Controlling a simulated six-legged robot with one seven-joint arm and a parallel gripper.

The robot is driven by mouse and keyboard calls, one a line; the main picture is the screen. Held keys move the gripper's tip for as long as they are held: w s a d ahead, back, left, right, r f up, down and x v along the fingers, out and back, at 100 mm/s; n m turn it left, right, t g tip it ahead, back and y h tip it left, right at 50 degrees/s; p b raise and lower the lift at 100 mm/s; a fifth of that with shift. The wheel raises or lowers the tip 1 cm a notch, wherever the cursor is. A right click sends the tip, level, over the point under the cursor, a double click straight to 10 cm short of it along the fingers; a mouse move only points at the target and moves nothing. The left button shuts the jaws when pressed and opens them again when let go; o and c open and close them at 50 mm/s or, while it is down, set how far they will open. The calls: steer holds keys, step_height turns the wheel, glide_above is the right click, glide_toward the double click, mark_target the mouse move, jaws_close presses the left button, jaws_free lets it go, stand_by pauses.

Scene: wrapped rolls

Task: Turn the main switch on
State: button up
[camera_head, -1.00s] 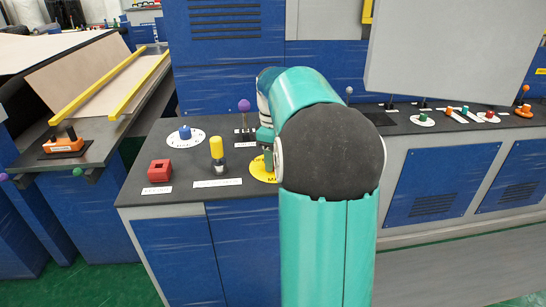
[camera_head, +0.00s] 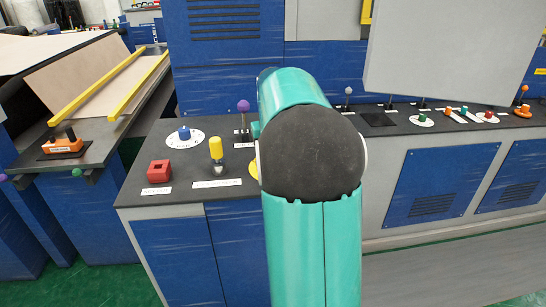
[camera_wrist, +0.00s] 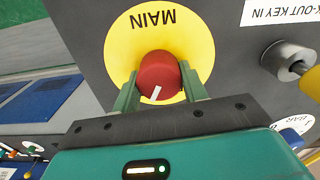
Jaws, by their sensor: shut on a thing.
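The main switch is a red round knob (camera_wrist: 157,76) with a white pointer line, on a yellow disc (camera_wrist: 190,37) marked MAIN in the wrist view. In that view the lettering is upside down and the white line points toward my gripper's base. My gripper (camera_wrist: 160,84) has its two green fingers on either side of the knob, shut on it. In the head view my arm hides the knob and my gripper; only a sliver of the yellow disc (camera_head: 253,172) shows left of the arm.
On the same dark console top stand a red square block (camera_head: 159,171), a yellow-topped key (camera_head: 216,150), a blue knob (camera_head: 184,133) and a purple-topped lever (camera_head: 243,107). A grey panel (camera_head: 450,55) hangs at the upper right. More controls line the console to the right.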

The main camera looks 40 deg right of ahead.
steer(key=shift+m, duration=1.7)
steer(key=shift+d+r, duration=0.1)
steer(key=o, duration=1)
step_height(320, 180, up, 14)
